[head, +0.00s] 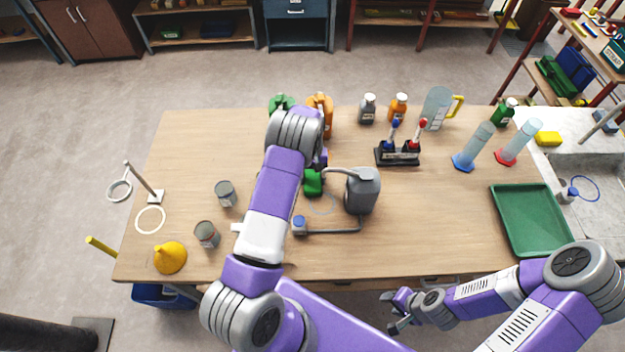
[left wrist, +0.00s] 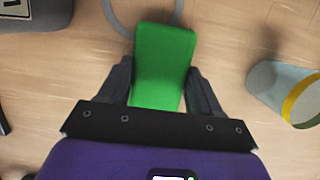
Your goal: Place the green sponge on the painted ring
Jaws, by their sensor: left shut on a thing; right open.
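The green sponge (head: 313,183) is at the middle of the table. It also shows in the left wrist view (left wrist: 164,62), between the two fingers of my left gripper (left wrist: 160,88), which is shut on it. In the head view my left arm hides most of that gripper. A faint grey painted ring (head: 322,214) lies just below the sponge in the head view, beside the grey jug. Its arc shows at the top of the left wrist view (left wrist: 116,20), partly behind the sponge's far end. I cannot tell the sponge's height above the table. My right gripper (head: 393,311) is open and empty, off the table's front edge.
The grey jug (head: 362,190) stands close right of the ring, with a rod and blue-capped piece (head: 299,226) in front. Grey cans (head: 225,193), a yellow funnel (head: 170,257) and a white ring (head: 150,220) are left. A green tray (head: 548,245) lies right.

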